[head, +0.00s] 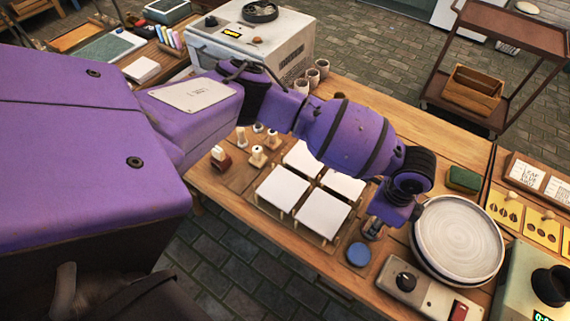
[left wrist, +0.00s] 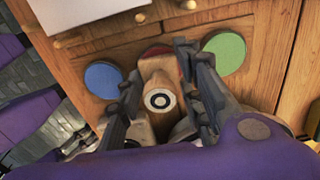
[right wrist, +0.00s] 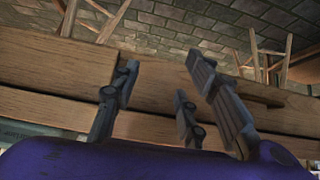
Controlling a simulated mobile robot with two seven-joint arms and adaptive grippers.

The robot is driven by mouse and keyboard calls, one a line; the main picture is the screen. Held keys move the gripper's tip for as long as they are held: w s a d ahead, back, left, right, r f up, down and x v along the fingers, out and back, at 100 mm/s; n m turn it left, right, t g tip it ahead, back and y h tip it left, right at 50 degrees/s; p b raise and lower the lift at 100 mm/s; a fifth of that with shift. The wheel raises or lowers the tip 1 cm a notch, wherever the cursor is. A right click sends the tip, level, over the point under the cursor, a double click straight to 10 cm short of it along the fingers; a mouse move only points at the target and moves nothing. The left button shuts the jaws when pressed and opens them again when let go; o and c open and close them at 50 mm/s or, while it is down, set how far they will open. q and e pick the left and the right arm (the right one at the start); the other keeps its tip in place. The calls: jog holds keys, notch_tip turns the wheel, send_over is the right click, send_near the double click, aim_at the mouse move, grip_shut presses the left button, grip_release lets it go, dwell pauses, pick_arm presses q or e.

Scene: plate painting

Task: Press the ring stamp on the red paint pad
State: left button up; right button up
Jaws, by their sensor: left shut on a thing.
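The ring stamp (left wrist: 160,100) is a pale wooden stamp with a dark ring on its near end. My left gripper (left wrist: 160,66) has a finger on each side of it and is shut on it. The red paint pad (left wrist: 156,50) shows only as a small part behind the stamp, between the blue pad (left wrist: 104,79) and the green pad (left wrist: 224,53). I cannot tell whether the stamp touches it. In the head view the left gripper (head: 374,228) points down beside the blue pad (head: 358,254). My right gripper (right wrist: 160,85) is open and empty near wooden planks.
A round plate (head: 458,240) lies right of the left gripper. A grey device (head: 420,290) sits in front of the plate. White tiles (head: 322,213) lie left of the gripper, with several other stamps (head: 257,157) behind them. A green block (head: 463,180) is behind the plate.

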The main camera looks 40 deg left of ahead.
pick_arm(q)
jog(key=shift+r+p, duration=0.75)
jog(key=shift+r, duration=0.75)
jog(key=shift+w+r+p, duration=0.1)
jog(key=shift+r+p, duration=0.6)
jog(key=shift+r, duration=1.3)
pick_arm(e)
jog(key=shift+t, duration=0.4)
jog(key=w+r, duration=0.1)
jog(key=r, duration=0.1)
jog(key=w+r, duration=0.1)
jog(key=r, duration=0.1)
jog(key=shift+w+d, duration=0.15)
jog(key=shift+w, duration=0.05)
